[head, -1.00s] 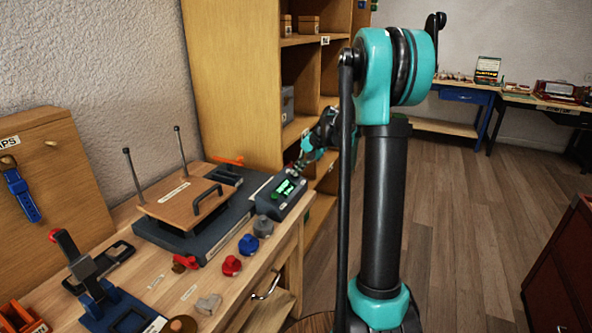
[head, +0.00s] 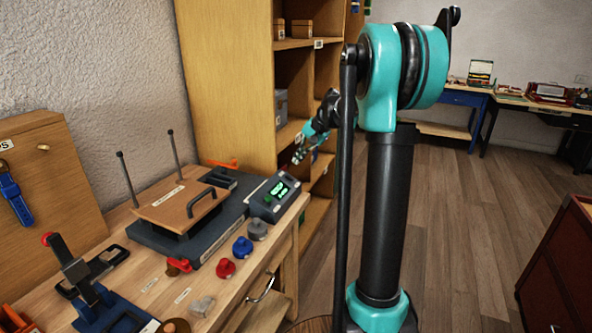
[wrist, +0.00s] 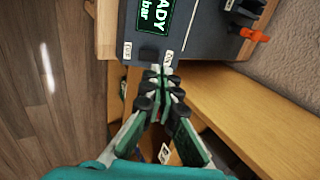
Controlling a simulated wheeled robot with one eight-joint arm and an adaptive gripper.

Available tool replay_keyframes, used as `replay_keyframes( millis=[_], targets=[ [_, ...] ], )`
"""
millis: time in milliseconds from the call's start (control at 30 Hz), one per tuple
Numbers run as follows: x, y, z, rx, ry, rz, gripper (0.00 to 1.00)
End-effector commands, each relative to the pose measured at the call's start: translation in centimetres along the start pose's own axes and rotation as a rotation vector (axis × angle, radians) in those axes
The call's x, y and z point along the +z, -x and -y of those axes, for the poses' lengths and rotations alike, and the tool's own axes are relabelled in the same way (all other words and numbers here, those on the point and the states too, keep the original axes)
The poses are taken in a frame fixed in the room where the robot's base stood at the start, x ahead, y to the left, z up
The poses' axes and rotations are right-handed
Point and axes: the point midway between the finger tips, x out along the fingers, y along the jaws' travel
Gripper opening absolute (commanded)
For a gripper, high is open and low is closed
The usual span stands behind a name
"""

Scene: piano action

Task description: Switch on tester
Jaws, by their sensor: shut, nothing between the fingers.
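The tester (head: 277,197) is a dark grey box with a sloped face at the right end of the workbench. Its green display is lit in the head view. The wrist view shows the tester (wrist: 190,35) close up and sideways, with "ADY" and "bar" readable on the display and a small dark button or switch (wrist: 148,54) near its edge beside white labels. My gripper (head: 297,157) is above and beyond the tester in the head view, apart from it. In the wrist view my gripper (wrist: 163,75) has its fingertips together, empty, pointing at the tester's edge.
A dark base with a wooden lid (head: 180,205) and black handle sits left of the tester. Grey (head: 257,230), blue (head: 242,248) and red (head: 225,268) knobs line the bench front. A wooden shelf unit (head: 225,80) stands behind.

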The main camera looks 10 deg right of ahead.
Motion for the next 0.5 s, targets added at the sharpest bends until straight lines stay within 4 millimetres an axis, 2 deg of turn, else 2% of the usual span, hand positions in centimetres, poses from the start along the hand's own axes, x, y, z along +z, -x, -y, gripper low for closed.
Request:
replay_keyframes(
  millis=[33, 200, 333, 500],
  targets=[
    [0.0, 1.2, 0.2, 0.000, -0.002, 0.000, 0.00],
    [0.1, 4.2, 0.9, 0.000, -0.001, 0.000, 0.00],
    [0.0, 5.6, 1.3, 0.000, -0.001, 0.000, 0.00],
    [0.1, 6.4, 1.5, 0.000, 0.000, 0.000, 0.00]
  ],
)
